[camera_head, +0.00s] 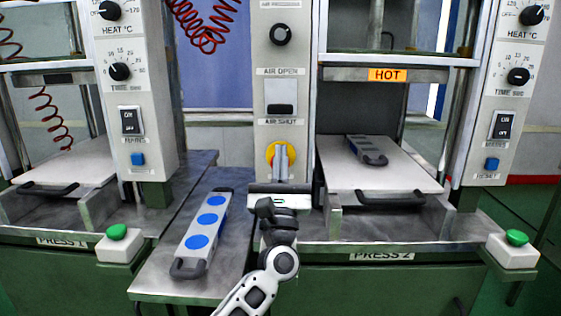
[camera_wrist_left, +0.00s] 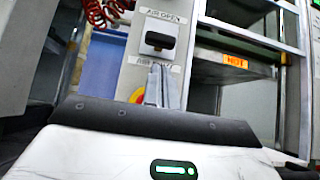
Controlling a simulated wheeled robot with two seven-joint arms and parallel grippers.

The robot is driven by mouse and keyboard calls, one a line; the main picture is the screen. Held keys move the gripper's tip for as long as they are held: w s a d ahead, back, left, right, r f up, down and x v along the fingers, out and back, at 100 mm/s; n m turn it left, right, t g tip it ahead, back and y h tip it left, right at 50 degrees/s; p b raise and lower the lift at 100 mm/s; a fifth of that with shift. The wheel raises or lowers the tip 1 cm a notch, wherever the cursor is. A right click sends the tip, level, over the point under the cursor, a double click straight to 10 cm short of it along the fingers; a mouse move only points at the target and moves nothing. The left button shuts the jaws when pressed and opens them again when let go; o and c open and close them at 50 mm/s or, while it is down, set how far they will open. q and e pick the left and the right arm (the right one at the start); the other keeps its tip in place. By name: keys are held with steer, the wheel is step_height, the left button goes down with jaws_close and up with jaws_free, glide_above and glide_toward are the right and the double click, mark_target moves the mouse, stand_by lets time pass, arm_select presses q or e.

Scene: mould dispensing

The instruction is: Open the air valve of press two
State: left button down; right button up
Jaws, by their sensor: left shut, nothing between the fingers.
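The air valve (camera_head: 281,97) is a switch on the grey panel of press two, between the labels AIR OPEN above and AIR SHUT below. Its dark part sits low, nearer the AIR SHUT label. It also shows in the left wrist view (camera_wrist_left: 159,42). My left gripper (camera_head: 281,150) points at the panel just below the valve, apart from it in the picture. Its fingers are together and empty, and they show in the left wrist view (camera_wrist_left: 160,72). They partly cover a yellow disc (camera_head: 271,152). My right gripper is not in view.
Press two's white plate (camera_head: 390,170) bears a grey mould (camera_head: 366,150) under the HOT sign (camera_head: 388,75). Another mould with blue discs (camera_head: 204,232) lies on the middle bench (camera_head: 150,277). A black knob (camera_head: 281,35) is above the valve. A green button (camera_head: 516,238) is at right.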

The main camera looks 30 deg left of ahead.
mark_target(281, 130)
arm_select(q)
steer(key=p+x, duration=0.1)
steer(key=x, duration=0.3)
steer(key=shift+w+a+r, duration=0.15)
steer(key=shift+w+r, duration=0.05)
steer(key=shift+r, duration=0.15)
steer(key=shift+w+a+r, duration=0.3)
steer(key=shift+w+r, duration=0.15)
steer(key=shift+r, duration=0.1)
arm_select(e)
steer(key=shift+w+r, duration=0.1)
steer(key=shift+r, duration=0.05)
